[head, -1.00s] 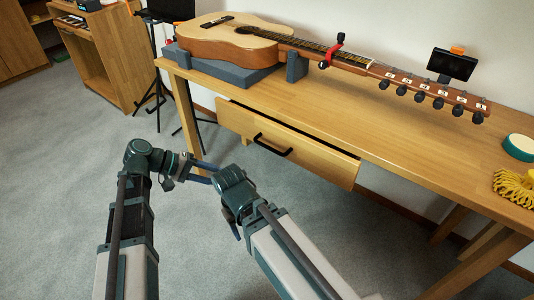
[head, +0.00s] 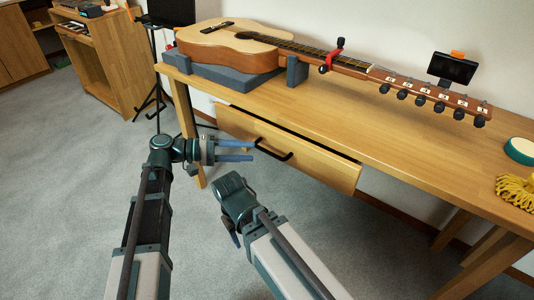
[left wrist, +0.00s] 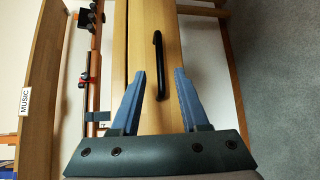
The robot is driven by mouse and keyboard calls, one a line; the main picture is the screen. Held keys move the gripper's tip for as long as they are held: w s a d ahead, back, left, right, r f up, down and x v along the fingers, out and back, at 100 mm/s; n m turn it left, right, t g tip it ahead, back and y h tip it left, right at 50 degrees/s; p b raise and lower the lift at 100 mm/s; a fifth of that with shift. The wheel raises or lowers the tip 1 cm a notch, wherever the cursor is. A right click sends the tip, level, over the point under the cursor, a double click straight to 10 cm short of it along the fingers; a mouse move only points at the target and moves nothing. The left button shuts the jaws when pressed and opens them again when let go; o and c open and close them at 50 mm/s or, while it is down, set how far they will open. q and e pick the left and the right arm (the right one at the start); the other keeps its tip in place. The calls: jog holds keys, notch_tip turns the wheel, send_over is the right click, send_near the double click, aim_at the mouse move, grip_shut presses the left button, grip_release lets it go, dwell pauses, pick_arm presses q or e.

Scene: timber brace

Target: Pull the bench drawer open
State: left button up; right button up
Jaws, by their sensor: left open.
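The bench drawer (head: 300,160) is under the wooden bench top (head: 340,120), with a narrow dark gap showing behind its front panel. Its black bar handle (head: 272,150) is on the front; the handle also shows in the left wrist view (left wrist: 158,65). My left gripper (head: 251,150) is open and empty, its blue fingers pointing at the handle, tips just short of its left end in the head view. In the left wrist view the handle's near part lies between the two fingers (left wrist: 161,78), with no clear contact.
A guitar (head: 240,45) lies on a grey support (head: 225,78) on the bench. Carpet is clear before the drawer.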

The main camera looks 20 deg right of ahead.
aim_at(267, 152)
pick_arm(q)
jog(key=d, duration=0.4)
jog(key=s+d+f, duration=0.1)
jog(key=d, duration=0.1)
jog(key=shift+d+b, duration=0.35)
grip_shut()
dwell(1.1)
